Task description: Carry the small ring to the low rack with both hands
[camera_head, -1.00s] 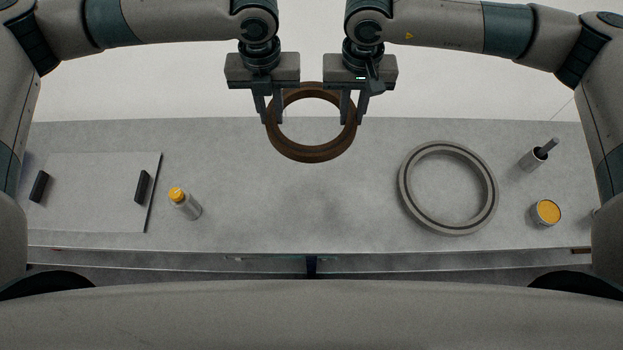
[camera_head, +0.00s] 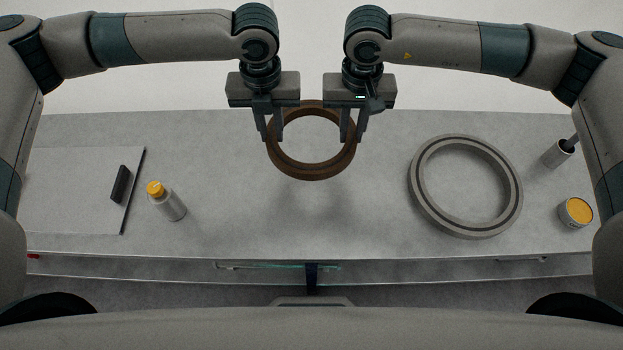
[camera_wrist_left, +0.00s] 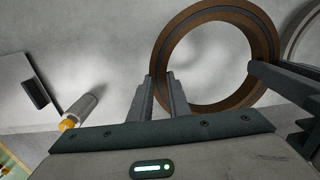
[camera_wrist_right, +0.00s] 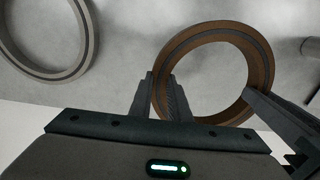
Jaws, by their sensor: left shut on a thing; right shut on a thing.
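The small ring (camera_head: 312,171) is brown and hangs above the grey bench in the head view. My left gripper (camera_head: 272,138) is shut on its left side and my right gripper (camera_head: 352,138) is shut on its right side. The ring also shows in the left wrist view (camera_wrist_left: 262,42), with the left fingers (camera_wrist_left: 163,88) at its rim, and in the right wrist view (camera_wrist_right: 262,60), with the right fingers (camera_wrist_right: 163,88) at its rim. A shadow lies on the bench below the ring. I cannot make out the low rack in these views.
A larger grey ring (camera_head: 418,200) lies on the bench (camera_head: 240,225) at right. A cup with a handle (camera_head: 558,155) and an orange-topped tin (camera_head: 576,212) stand beyond it. A yellow-capped bottle (camera_head: 168,203) and a flat panel (camera_head: 75,190) with a black handle (camera_head: 120,184) are at left.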

